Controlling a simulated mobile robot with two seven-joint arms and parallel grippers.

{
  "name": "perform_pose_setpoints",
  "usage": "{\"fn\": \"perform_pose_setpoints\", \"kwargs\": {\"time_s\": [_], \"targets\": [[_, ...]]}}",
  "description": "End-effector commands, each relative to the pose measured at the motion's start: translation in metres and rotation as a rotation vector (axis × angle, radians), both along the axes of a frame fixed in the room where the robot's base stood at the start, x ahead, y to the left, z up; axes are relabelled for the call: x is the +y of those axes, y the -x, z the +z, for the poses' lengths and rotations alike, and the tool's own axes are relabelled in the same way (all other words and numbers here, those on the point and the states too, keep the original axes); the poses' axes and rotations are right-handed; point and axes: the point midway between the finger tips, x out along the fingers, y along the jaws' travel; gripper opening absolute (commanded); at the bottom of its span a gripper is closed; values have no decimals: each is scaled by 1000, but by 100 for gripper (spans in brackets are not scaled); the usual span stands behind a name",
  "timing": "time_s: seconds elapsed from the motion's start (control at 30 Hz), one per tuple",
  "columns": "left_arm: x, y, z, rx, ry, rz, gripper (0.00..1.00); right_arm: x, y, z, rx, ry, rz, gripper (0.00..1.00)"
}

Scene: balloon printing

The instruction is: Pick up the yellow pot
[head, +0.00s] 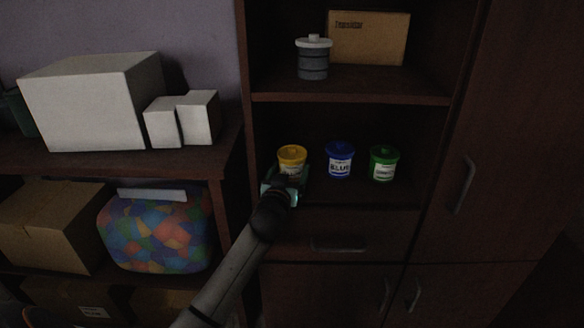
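The yellow pot (292,155) stands upright on the middle shelf of the dark wooden cabinet, leftmost of three pots. It has a yellow lid and a pale label. My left gripper (287,180) is right in front of the pot and hides its lower part. Parts of the gripper show on both sides of the pot's base, but I cannot tell whether the fingers touch it. My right gripper is not in view.
A blue pot (340,160) and a green pot (384,163) stand to the right on the same shelf (360,196). A grey canister (314,58) and a cardboard box (369,38) are on the shelf above. White boxes (92,101) stand on the left unit.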

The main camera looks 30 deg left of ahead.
Motion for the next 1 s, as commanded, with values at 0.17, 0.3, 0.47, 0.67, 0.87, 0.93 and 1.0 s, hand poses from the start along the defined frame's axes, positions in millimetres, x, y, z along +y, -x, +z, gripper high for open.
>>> {"fn": "perform_pose_setpoints", "kwargs": {"time_s": [0.17, 0.3, 0.47, 0.67, 0.87, 0.93, 1.0], "targets": [[0, 0, 0, 0, 0, 0, 53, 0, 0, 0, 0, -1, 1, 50], [0, 0, 0, 1, 0, 0, 37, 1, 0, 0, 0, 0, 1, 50], [0, 0, 0, 1, 0, 0, 19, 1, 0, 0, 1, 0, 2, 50], [0, 0, 1, -2, -1, 0, 18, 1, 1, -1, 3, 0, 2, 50], [0, 0, 10, -5, -1, 0, 18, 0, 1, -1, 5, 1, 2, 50], [0, 0, 17, -5, -1, 0, 18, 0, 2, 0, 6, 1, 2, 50], [0, 0, 27, -8, -1, -1, 18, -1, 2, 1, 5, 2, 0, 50]]}}
